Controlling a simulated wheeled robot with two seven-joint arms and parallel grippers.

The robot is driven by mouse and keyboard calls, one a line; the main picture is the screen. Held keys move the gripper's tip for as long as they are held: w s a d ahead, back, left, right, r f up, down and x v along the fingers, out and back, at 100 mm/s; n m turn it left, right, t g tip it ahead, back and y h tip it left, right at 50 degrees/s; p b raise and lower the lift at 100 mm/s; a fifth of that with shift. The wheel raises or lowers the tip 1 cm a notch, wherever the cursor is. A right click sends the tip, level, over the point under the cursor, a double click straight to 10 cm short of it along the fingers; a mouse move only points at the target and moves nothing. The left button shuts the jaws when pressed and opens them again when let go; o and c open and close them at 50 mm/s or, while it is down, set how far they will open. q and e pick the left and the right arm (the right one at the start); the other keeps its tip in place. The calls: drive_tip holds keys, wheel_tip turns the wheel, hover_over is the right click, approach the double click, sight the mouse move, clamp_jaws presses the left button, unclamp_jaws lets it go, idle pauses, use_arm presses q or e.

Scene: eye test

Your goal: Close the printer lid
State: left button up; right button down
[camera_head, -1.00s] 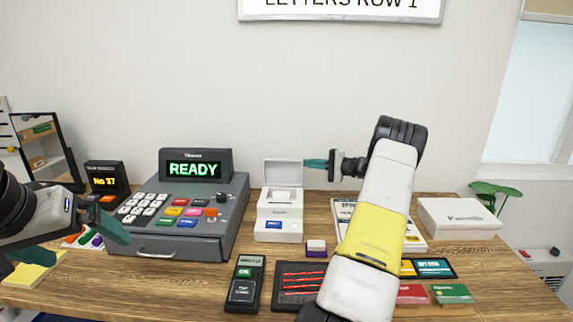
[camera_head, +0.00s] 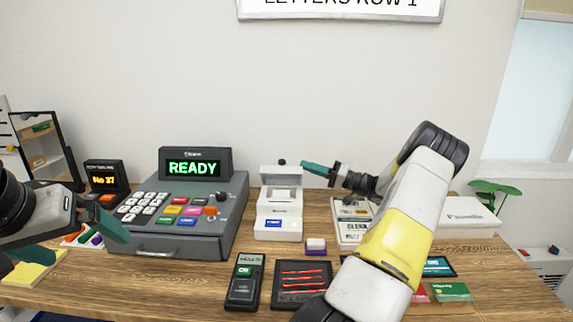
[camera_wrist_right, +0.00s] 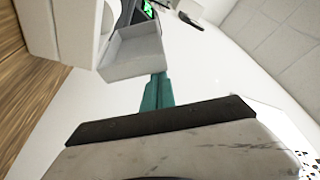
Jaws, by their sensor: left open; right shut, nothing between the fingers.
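The small white printer (camera_head: 279,226) stands on the desk right of the cash register, its front facing me with a blue label. Its lid (camera_head: 281,172) is raised at the back, with the inside of the printer showing below it. The lid also shows in the right wrist view (camera_wrist_right: 137,52) as a shallow pale tray. My right gripper (camera_head: 304,164) is shut and empty, its teal tips at the lid's upper right corner; I cannot tell whether they touch. My left gripper (camera_head: 118,241) is open and empty, in front of the register's left side.
The cash register (camera_head: 165,245) stands left of the printer. A purple-and-white block (camera_head: 316,246), a card terminal (camera_head: 243,284) and a dark tray with red strips (camera_head: 302,271) lie in front. A white box (camera_head: 468,212) is at right.

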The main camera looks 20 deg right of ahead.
drive_tip(key=shift+s+a+f+n+g+y, duration=0.15)
drive_tip(key=shift+s+a+f+n+y, duration=0.2)
drive_tip(key=shift+s+n, duration=0.3)
drive_tip(key=shift+s+a+f+n+g+y, duration=0.1)
drive_tip(key=shift+s+a+f+n, duration=0.1)
drive_tip(key=shift+s+f+n, duration=0.35)
drive_tip(key=shift+s+a+f+n+g+y, duration=0.15)
drive_tip(key=shift+s+a+f+n+y, duration=0.15)
drive_tip(key=shift+s+n, duration=0.45)
drive_tip(key=shift+w, duration=0.1)
